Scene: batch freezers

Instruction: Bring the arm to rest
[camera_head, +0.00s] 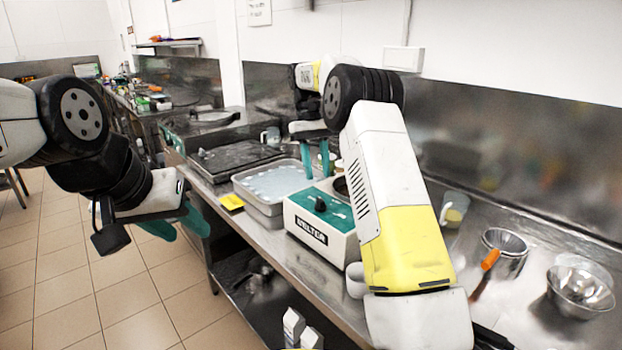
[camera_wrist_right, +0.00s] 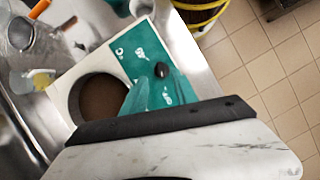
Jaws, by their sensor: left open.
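My left gripper (camera_head: 185,230) hangs at the left in the head view, with its teal fingers apart and nothing between them. It is over the tiled floor, in front of the counter's edge. My right arm reaches across the counter from the lower right and bends back at its black joint. My right gripper (camera_head: 317,160) points down, its two teal fingers apart, above and behind the white and green melter (camera_head: 322,210). In the right wrist view the melter (camera_wrist_right: 150,50) and its round dark well (camera_wrist_right: 103,98) lie below the teal fingers. I see nothing held.
A metal pan (camera_head: 265,210) of pale content sits left of the melter. A yellow item (camera_head: 231,201) lies at the counter's front edge. A measuring cup (camera_head: 453,210), an orange-handled strainer (camera_head: 505,252) and metal bowls (camera_head: 580,290) stand at the right. The floor (camera_head: 120,290) at the left is clear.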

